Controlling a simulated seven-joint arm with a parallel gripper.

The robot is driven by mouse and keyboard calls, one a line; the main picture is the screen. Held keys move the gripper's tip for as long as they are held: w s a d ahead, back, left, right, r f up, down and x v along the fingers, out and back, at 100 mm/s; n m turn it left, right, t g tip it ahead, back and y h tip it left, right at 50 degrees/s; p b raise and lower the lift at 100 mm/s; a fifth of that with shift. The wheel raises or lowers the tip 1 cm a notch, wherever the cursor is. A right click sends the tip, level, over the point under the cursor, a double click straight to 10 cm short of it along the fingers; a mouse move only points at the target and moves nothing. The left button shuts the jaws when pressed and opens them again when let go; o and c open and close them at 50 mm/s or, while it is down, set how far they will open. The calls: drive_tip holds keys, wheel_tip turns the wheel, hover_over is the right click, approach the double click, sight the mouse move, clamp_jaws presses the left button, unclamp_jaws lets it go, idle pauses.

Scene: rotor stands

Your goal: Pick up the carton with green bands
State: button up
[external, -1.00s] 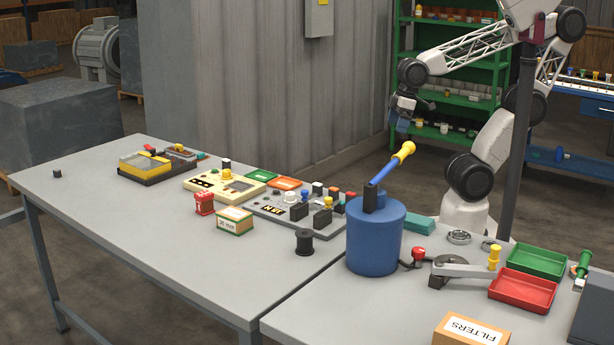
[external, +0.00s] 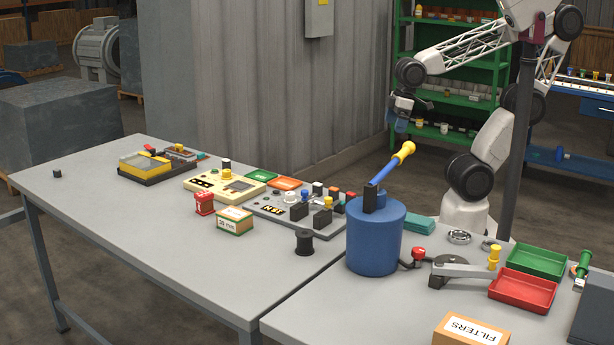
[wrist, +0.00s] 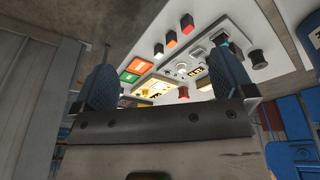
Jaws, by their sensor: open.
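The carton with green bands (external: 234,220) is a small tan box with a white label on top. It sits upright on the grey table in the external view, in front of the control panels and right of a red object. My gripper (external: 402,108) is raised behind the table, well away from the carton, and empty. In the wrist view the two blue fingers of my gripper (wrist: 163,85) stand wide apart, with the panels beyond them.
A red object (external: 204,203) stands close beside the carton, and a black spool (external: 304,242) to its right. Panels with knobs (external: 290,208) lie behind it. A blue drum with a lever (external: 375,240) stands at the right. The table's front left is clear.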

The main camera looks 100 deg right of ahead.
drive_tip(key=w+n+g+h, duration=0.1)
drive_tip(key=w+n+h, duration=0.4)
drive_tip(key=w, duration=0.8)
drive_tip(key=n+t+h, duration=0.4)
drive_tip(key=n+t, duration=0.4)
drive_tip(key=n, duration=1.4)
approach(236, 214)
drive_tip(key=shift+x, duration=1.15)
drive_tip(key=shift+d, duration=0.15)
drive_tip(key=shift+d, duration=0.1)
drive_tip(key=shift+x, duration=1.15)
drive_tip(key=shift+w+d, duration=0.1)
drive_tip(key=shift+w, duration=0.05)
drive_tip(key=shift+x, duration=2.45)
